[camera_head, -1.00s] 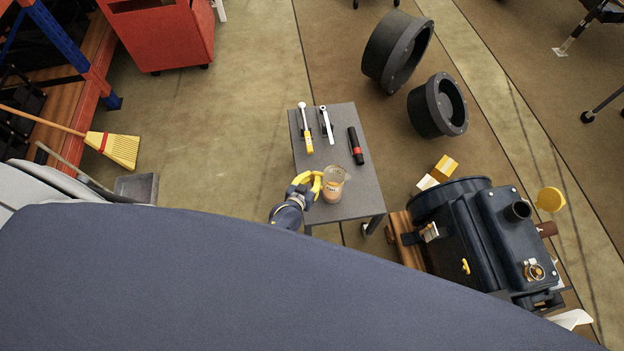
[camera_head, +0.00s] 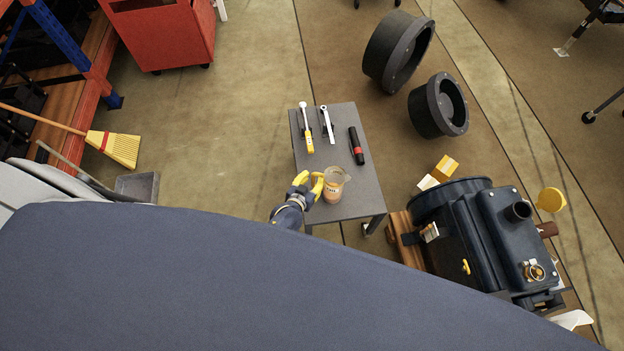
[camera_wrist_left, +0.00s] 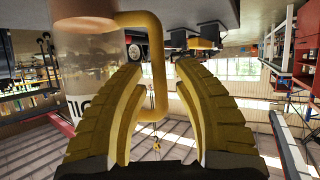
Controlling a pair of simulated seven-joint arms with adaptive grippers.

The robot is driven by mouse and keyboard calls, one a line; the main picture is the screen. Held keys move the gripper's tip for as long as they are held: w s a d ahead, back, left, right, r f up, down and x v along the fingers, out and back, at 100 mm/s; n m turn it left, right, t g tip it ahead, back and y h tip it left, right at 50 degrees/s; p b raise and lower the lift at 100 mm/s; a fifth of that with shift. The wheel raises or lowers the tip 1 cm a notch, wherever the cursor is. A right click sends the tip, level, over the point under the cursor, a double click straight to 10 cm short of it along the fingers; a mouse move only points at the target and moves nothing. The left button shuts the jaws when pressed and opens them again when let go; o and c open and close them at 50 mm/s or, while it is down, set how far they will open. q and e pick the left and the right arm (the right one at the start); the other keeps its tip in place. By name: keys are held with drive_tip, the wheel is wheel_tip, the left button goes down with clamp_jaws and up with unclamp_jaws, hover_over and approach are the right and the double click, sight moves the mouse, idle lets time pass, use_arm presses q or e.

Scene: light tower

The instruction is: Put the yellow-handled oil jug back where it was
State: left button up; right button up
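The oil jug (camera_head: 333,186), a clear jug with amber oil in its lower part, stands on the small grey table (camera_head: 358,200) near its front left edge. My left gripper (camera_head: 312,178) is just left of the jug, its yellow fingers spread apart. In the left wrist view, which is upside down, the jug body (camera_wrist_left: 88,60) is at upper left. Its yellow handle (camera_wrist_left: 158,75) shows in the gap between the fingers of my left gripper (camera_wrist_left: 158,75), with space visible beside it. My right gripper is in no view.
A dark machine (camera_head: 480,240) stands to the right. Black round rings (camera_head: 438,106) lie on the floor behind. My dark body covers the foreground.

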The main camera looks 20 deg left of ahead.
use_arm(q)
drive_tip(key=shift+s+r, duration=0.1)
drive_tip(key=shift+r, duration=0.1)
drive_tip(key=d+v, duration=0.1)
drive_tip(key=v, duration=1.1)
drive_tip(key=s+a+f+m+g, duration=0.1)
drive_tip(key=s+f+g, duration=0.2)
drive_tip(key=s+f, duration=0.7)
drive_tip(key=s+a+f+m+g, duration=0.1)
drive_tip(key=s+f+g, duration=0.3)
drive_tip(key=s+f, duration=0.55)
drive_tip(key=s+a+f+g, duration=0.2)
drive_tip(key=s+f, duration=0.3)
drive_tip(key=s, duration=0.4)
drive_tip(key=s+a+f+m+g+y, duration=0.1)
drive_tip(key=s+a+f+g, duration=0.1)
drive_tip(key=s+a+f, duration=0.2)
drive_tip(key=s+f, duration=0.2)
drive_tip(key=s, duration=0.2)
drive_tip(key=shift+s+f+g, duration=0.25)
drive_tip(key=shift+s+g, duration=0.05)
drive_tip(key=shift+s, duration=0.1)
drive_tip(key=shift+w+a, duration=0.1)
